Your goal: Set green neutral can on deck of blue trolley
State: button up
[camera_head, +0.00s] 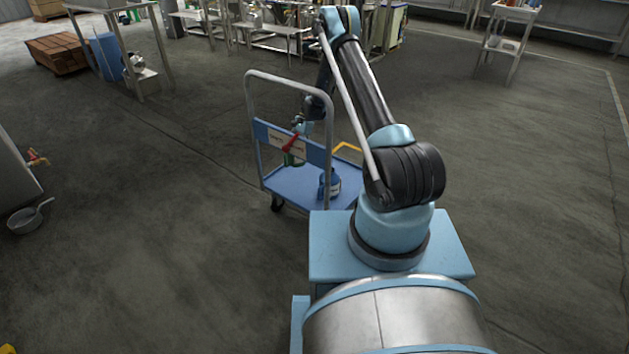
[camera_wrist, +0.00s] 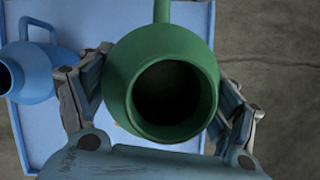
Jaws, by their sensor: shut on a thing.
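The green can (camera_wrist: 160,60) is in the middle of the wrist view, its round dark mouth facing the camera. My gripper (camera_wrist: 160,105) is shut on it, with one finger on each side. The blue trolley (camera_wrist: 95,25) lies behind and below it. In the head view the trolley's blue deck (camera_head: 290,187) shows beyond its upright handle. A little of the green can (camera_head: 294,159) shows there, partly hidden by the handle's panel. The can is over the deck; I cannot tell whether its base touches it.
A blue can (camera_wrist: 30,72) with a loop handle stands on the deck left of the green can; it also shows in the head view (camera_head: 331,184). The trolley's grey handle frame (camera_head: 252,105) rises on the near side. Open floor surrounds the trolley.

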jog(key=shift+f, duration=5.05)
jog(key=shift+f, duration=0.1)
jog(key=o, duration=1.7)
